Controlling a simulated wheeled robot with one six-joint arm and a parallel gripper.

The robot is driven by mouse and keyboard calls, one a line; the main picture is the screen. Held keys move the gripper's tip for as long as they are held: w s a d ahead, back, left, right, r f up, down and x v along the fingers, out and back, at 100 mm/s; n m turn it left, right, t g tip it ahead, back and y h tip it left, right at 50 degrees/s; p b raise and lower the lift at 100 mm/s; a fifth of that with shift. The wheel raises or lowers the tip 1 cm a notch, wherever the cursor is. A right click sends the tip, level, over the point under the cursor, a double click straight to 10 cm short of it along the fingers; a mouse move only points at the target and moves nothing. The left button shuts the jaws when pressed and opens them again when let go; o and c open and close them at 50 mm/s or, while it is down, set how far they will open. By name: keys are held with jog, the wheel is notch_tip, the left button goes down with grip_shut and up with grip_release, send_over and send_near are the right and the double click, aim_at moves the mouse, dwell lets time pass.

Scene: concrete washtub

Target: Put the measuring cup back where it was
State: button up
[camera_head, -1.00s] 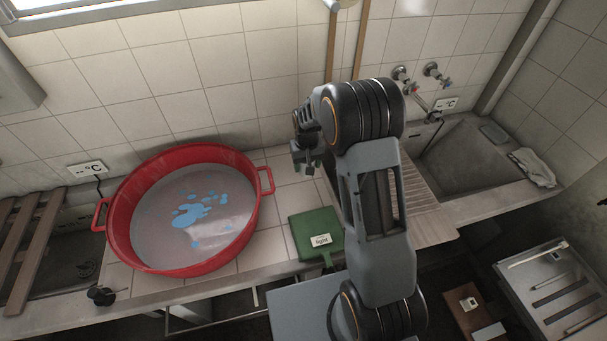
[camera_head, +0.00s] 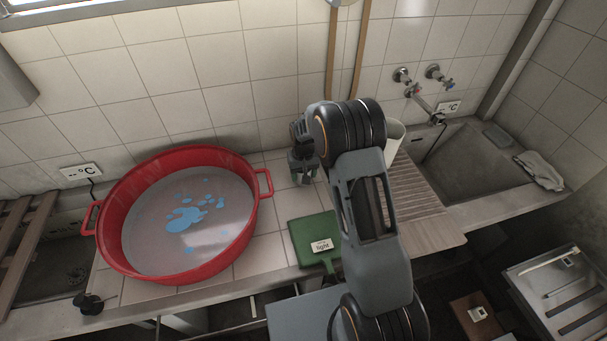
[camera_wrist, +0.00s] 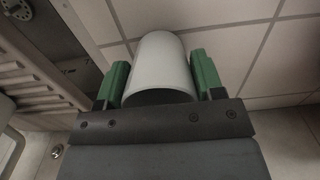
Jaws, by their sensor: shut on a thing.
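A plain white cylindrical cup (camera_wrist: 160,65), which I take to be the measuring cup, fills the space between the green fingers of my gripper (camera_wrist: 162,76) in the wrist view. The fingers are shut on its sides, and its near end looks dark and open. In the head view my gripper (camera_head: 303,174) hangs over the tiled counter between the red tub and my arm, behind the green board. The held cup is hardly discernible there. I cannot tell whether it touches the counter.
A red tub (camera_head: 112,235) of water with blue patches stands left. A green board (camera_head: 305,233) with a label lies near the counter's front edge. Another white container (camera_head: 396,130) is partly behind my arm, by the ribbed drainboard (camera_head: 412,192). A sink (camera_head: 465,165) is right.

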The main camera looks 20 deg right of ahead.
jog(key=shift+f, duration=0.2)
jog(key=o, duration=0.9)
jog(key=shift+o, duration=0.2)
jog(key=s+r+t+p, duration=0.15)
jog(key=r+p, duration=0.25)
jog(key=r, duration=0.6)
jog(key=s+r+g+p, duration=0.1)
jog(key=s+r+p, duration=0.2)
jog(key=r, duration=0.8)
jog(key=s+r+t, duration=0.2)
jog(key=s+r, duration=0.2)
jog(key=s, duration=0.6)
jog(key=s+r+t, duration=0.2)
jog(key=s+r, duration=0.3)
jog(key=s, duration=0.6)
jog(key=shift+r, duration=0.25)
